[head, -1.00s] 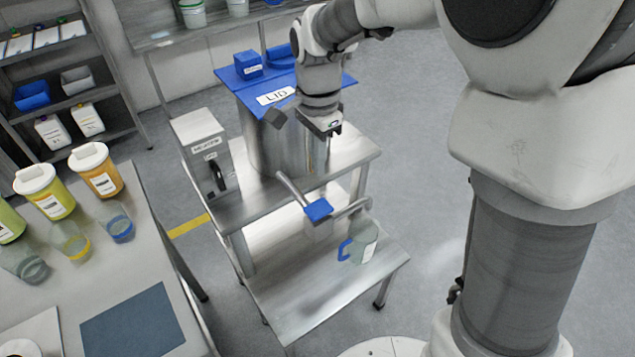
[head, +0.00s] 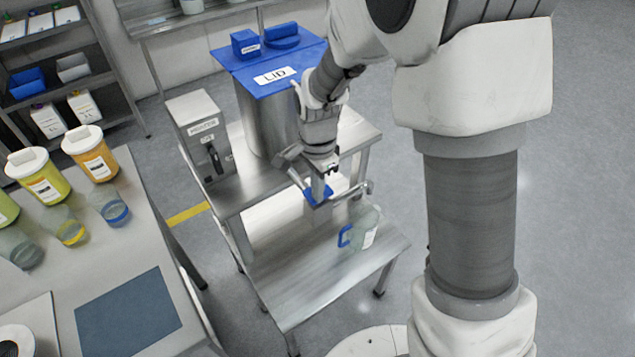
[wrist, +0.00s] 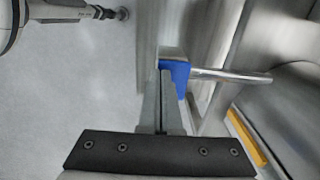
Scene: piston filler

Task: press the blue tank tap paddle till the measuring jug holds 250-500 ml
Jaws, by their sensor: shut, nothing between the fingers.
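The blue tap paddle (head: 318,193) is at the front of the steel tank (head: 262,125), partly hidden by my gripper (head: 322,194). My gripper is shut and empty, with its fingertips right at the paddle. In the wrist view the closed fingers (wrist: 165,85) overlap the edge of the blue paddle (wrist: 178,75); I cannot tell if they touch it. The measuring jug (head: 365,228), clear with a blue handle, stands upright on the lower steel shelf below the tap spout (head: 364,187). Its liquid level cannot be made out.
A grey control box (head: 202,140) stands left of the tank, which has a blue lid (head: 290,62). A table at left holds yellow and orange tubs (head: 92,155), beakers and a blue mat (head: 128,312). The lower shelf's front (head: 300,285) is clear.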

